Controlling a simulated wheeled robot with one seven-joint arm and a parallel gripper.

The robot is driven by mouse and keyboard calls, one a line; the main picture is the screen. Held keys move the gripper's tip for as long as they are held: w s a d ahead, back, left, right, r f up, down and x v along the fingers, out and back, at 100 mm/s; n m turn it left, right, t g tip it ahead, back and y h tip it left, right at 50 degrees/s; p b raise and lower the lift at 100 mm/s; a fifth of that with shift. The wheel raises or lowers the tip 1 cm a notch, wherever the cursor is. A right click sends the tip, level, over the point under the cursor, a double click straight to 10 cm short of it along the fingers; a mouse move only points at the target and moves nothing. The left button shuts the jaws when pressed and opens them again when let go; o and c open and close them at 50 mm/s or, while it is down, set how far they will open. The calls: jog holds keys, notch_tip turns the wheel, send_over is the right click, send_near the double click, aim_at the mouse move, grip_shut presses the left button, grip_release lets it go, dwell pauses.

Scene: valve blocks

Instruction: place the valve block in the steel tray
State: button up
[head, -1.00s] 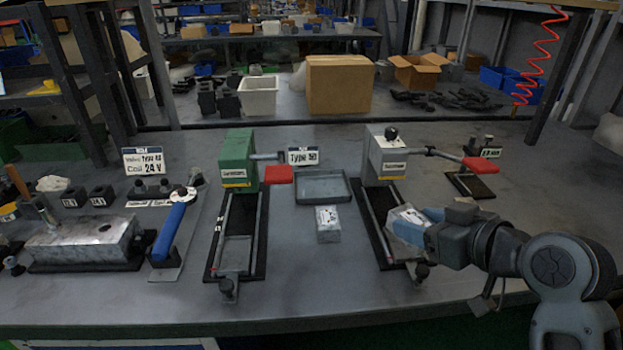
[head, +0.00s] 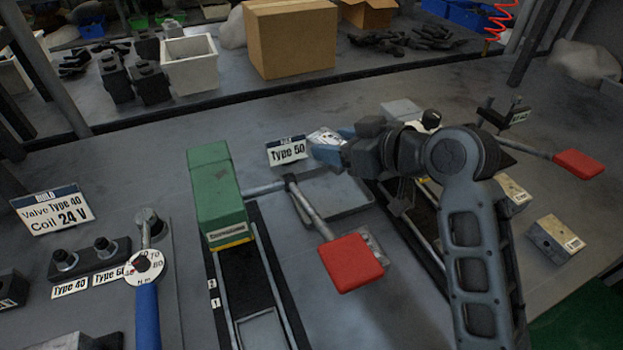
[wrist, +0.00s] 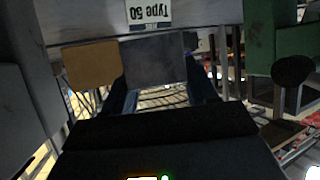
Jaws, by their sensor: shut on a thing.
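My gripper (head: 328,148) has blue fingers and is shut on a pale valve block (head: 324,137) with a label on it. It holds the block in the air near the tray's back edge, beside the "Type 50" sign (head: 287,151). In the wrist view the held valve block (wrist: 155,60) is a grey face between the dark fingers (wrist: 164,95). The shallow grey steel tray (head: 342,204) lies on the bench below; my arm and a press lever hide parts of it. I cannot tell the exact height of the block above the tray.
A green press (head: 217,195) with a red-handled lever (head: 350,263) stands left of the tray, the handle over another block (head: 372,243). A second press (head: 403,110) is behind my arm. Two blocks (head: 514,192) (head: 557,243) lie at the right. A blue-handled wrench (head: 146,310) lies left.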

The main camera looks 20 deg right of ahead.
jog(key=shift+w+f, duration=0.1)
jog(key=shift+f, duration=4.7)
jog(key=shift+f+b, duration=0.1)
jog(key=shift+b, duration=0.2)
jog(key=shift+f, duration=0.15)
jog(key=o, duration=1.5)
